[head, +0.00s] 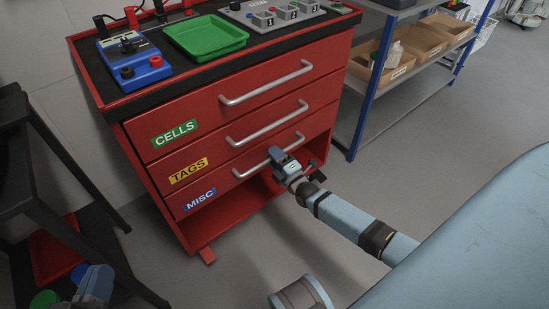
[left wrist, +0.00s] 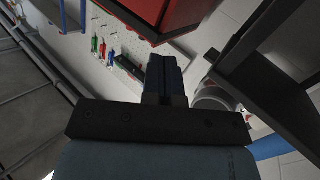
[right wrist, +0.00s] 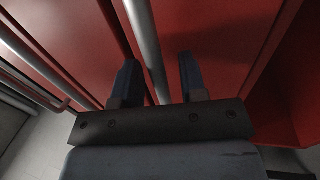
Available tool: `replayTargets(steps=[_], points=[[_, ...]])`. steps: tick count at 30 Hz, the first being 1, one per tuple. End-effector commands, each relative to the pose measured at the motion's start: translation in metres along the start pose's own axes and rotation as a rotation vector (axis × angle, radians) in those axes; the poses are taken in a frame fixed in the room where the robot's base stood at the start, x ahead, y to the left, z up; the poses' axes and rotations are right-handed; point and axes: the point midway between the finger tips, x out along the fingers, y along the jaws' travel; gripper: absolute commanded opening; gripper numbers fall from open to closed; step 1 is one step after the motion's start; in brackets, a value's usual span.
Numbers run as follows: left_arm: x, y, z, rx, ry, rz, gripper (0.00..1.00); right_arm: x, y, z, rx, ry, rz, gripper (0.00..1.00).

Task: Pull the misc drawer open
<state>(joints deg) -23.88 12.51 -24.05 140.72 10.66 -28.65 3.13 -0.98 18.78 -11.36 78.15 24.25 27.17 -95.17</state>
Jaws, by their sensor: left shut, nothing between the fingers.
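The misc drawer (head: 225,191) is the lowest drawer of a red cabinet, with a blue MISC label (head: 195,202). Its front looks flush with the drawers above. Its silver bar handle (head: 248,171) also shows in the right wrist view (right wrist: 146,45). My right gripper (head: 278,156) is at the right part of this handle. In the right wrist view its fingers (right wrist: 157,80) are apart, with the bar running between them; contact cannot be told. My left gripper (left wrist: 166,80) is shut and empty, away from the drawer at the lower left.
The CELLS drawer (head: 200,122) and TAGS drawer (head: 215,152) are above, with similar handles. An open compartment (head: 230,217) is below. A green tray (head: 205,36) and devices stand on top. A dark shelf (head: 60,190) is at left, a blue-post rack (head: 366,90) at right. Floor in front is clear.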

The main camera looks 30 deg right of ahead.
Motion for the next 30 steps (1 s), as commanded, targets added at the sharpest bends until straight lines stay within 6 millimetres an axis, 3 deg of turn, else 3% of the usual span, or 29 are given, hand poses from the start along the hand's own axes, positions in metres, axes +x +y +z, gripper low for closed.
replayTargets(steps=[5, 10, 11, 17, 22, 30], points=[[0.000, 0.000, 0.000, 0.000, 0.000, 0.000, 0.00, 0.000, 0.000, 0.000, 0.000, 0.000, 0.000, 0.39], [0.000, 0.000, 0.000, 0.000, -0.001, 0.000, 0.00, 0.000, 0.000, 0.000, -0.001, 0.000, 0.000, 0.02], [0.000, 0.000, 0.000, 0.000, -0.001, 0.000, 0.00, 0.000, 0.000, 0.000, -0.001, 0.000, 0.000, 0.00], [0.000, 0.000, -0.001, 0.000, 0.000, 0.000, 0.00, -0.001, 0.001, 0.000, -0.001, 0.000, 0.000, 0.00], [-0.001, 0.002, -0.013, 0.002, 0.027, -0.002, 0.00, -0.010, 0.005, 0.000, -0.002, 0.001, -0.001, 0.00], [-0.007, 0.010, -0.062, 0.004, 0.181, -0.018, 0.00, -0.059, 0.018, -0.001, 0.000, 0.000, -0.006, 0.00]])
